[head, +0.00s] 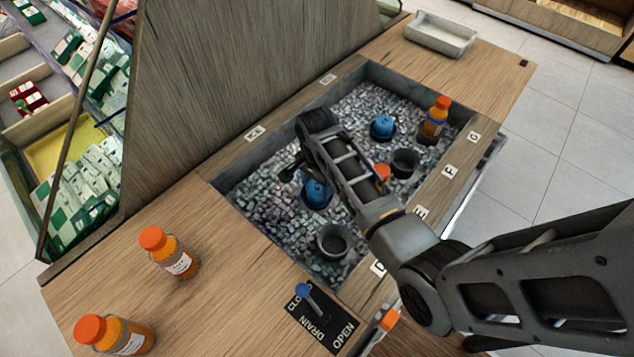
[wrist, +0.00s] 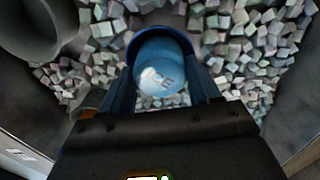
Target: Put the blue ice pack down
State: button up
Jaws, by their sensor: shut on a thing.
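In the head view the held ice pack (head: 316,193) shows low over the ice at the left part of the sunken bin (head: 222,192). My arm hides part of it, and I cannot tell whether it touches the ice. A second blue ice pack (head: 382,127) lies on the ice farther back.
Dark cups (head: 334,241) and (head: 404,163) stand in the ice. One orange bottle (head: 434,120) stands at the bin's right; two more bottles (head: 170,252) and (head: 112,335) are on the wooden counter. A drain lever (head: 303,291) is at the front. A grey tray (head: 440,34) sits at the back.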

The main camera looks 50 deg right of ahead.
aim_at(317, 186)
jog(key=shift+f, duration=0.3)
jog(key=o, duration=1.1)
jog(key=shift+o, duration=0.2)
notch_tip(317, 186, up, 13)
jog(key=shift+f, duration=0.2)
